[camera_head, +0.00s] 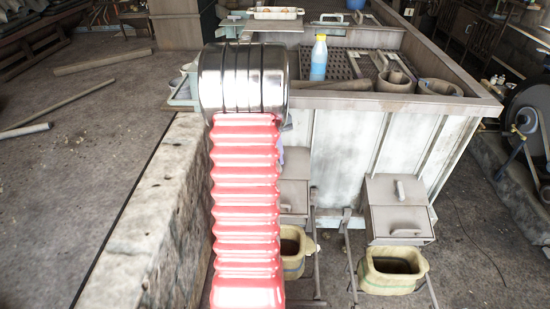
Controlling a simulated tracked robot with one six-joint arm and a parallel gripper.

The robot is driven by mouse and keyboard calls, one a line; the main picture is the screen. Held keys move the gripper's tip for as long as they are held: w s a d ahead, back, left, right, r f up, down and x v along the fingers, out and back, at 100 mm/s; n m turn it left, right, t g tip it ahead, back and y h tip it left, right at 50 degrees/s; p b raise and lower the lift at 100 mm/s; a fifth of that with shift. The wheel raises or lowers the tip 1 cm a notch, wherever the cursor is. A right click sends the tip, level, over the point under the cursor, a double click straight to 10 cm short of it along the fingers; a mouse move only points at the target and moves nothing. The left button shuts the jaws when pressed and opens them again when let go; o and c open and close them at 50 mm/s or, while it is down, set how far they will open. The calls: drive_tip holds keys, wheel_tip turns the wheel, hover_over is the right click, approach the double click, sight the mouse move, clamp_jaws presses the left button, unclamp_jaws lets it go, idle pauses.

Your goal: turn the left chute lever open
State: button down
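The left chute (295,195) is a grey-brown box on the front of the pale bench. My red ribbed arm covers its left part. A small handle-like piece shows at its edge (286,208), but I cannot tell whether it is the lever or how it is turned. The right chute (398,220) shows fully, with a small upright handle (400,190) on its sloping lid. My arm rises through the middle of the picture to a shiny metal cylinder. My gripper is not visible.
Yellowish pots stand under the left chute (294,250) and right chute (393,271). The bench (345,140) holds a blue bottle (319,58) and round brown pots (395,81). A low stone wall (150,215) runs at left; poles (102,62) lie on the floor beyond.

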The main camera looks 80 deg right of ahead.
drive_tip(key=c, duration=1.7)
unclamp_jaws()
